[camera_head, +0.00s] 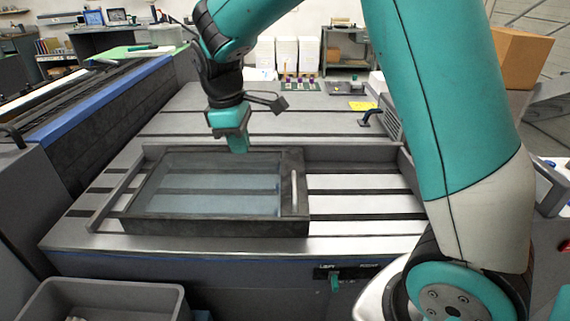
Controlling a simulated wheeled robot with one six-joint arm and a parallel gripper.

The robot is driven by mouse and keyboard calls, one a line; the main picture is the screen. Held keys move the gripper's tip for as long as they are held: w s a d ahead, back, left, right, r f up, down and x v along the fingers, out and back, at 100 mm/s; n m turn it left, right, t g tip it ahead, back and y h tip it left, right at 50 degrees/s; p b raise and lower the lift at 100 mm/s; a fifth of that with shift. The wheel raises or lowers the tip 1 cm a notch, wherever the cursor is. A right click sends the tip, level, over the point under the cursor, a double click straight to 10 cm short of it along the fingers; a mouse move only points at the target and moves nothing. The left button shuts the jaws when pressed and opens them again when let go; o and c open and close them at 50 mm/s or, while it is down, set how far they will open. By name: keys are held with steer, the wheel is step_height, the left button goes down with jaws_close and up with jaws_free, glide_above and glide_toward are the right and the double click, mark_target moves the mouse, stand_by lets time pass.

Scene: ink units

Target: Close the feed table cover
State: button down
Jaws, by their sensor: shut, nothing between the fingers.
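The feed table cover (295,222) is a dark-framed sliding panel with a bluish see-through window and a pale upright handle bar (294,190) near its right edge. It lies over the left part of the slotted feed table (360,182). The right part of the framed opening is uncovered and shows pale slats with dark slots. My gripper (238,150) is teal, points down and is shut and empty. It appears at the far edge of the cover's window, left of the handle. I cannot tell whether its tips touch the cover.
A small black handle (371,117) and a yellow note (362,106) are at the back right of the table. A grey bin (100,292) stands at the front left. A blue-edged machine (100,112) borders the left. A teal switch (335,282) is on the front panel.

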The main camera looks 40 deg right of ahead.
steer(key=w+d+f+g+h+p, duration=0.1)
steer(key=w+d+f+h, duration=0.1)
steer(key=w+d+f, duration=0.35)
steer(key=n+g+p, duration=0.1)
steer(key=g, duration=0.1)
glide_toward(284, 187)
steer(key=shift+h, duration=0.3)
steer(key=f, duration=0.3)
steer(key=f+p, duration=0.1)
steer(key=shift+s+f, duration=0.25)
steer(key=shift+s, duration=0.15)
steer(key=shift+s+d+r+p, duration=0.25)
steer(key=shift+s+d+p, duration=0.1)
steer(key=shift+d, duration=0.2)
steer(key=shift+s+d+r+p, duration=0.25)
steer(key=shift+s+d+p, duration=0.1)
steer(key=shift+d, duration=0.15)
steer(key=shift+s+d, duration=0.35)
steer(key=shift+d, duration=0.1)
